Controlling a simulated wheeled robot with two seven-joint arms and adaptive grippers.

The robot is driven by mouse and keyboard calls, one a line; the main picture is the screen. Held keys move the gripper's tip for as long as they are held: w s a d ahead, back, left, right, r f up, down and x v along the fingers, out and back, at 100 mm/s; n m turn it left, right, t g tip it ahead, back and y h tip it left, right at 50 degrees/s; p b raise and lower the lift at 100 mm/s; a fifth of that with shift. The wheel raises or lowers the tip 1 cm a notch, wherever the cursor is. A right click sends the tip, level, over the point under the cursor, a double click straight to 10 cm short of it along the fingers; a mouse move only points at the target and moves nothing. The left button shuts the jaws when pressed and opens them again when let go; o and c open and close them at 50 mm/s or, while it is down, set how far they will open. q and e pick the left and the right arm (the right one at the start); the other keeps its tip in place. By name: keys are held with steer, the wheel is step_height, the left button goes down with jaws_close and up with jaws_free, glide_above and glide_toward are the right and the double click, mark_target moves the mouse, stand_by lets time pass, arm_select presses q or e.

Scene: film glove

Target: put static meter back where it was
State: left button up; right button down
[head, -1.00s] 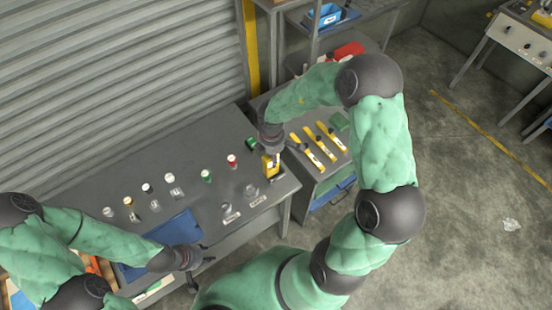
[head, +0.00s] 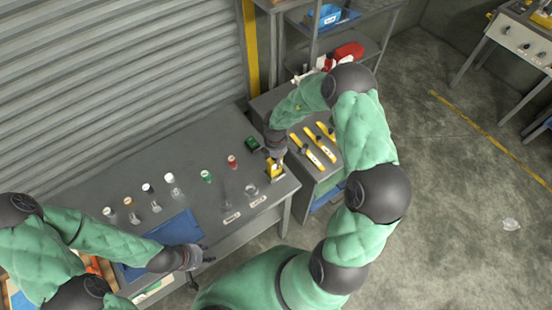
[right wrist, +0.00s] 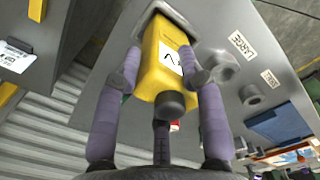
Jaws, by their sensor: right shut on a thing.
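The static meter is a yellow block (right wrist: 165,62) with a white label and a dark round end. My right gripper (right wrist: 162,80) is shut on it, with a finger along each side. In the head view the meter (head: 274,169) is upright at the right end of the grey bench (head: 240,160). In the right wrist view its far end meets a grey-rimmed holder on the bench; I cannot tell whether it is fully seated. My left gripper (head: 200,256) is over the bench's front edge by a blue mat (head: 176,230); its fingers are too small to judge.
Several small bottles (head: 207,176) stand in a row on the bench, with labelled spots (head: 232,217) at front. A side cart (head: 323,170) holds yellow tools close to my right arm.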

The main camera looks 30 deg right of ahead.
steer(key=shift+f, duration=0.1)
steer(key=c, duration=0.8)
jaws_free()
steer(key=shift+f, duration=0.1)
steer(key=shift+o, duration=0.2)
step_height(320, 180, up, 12)
steer(key=shift+r, duration=0.2)
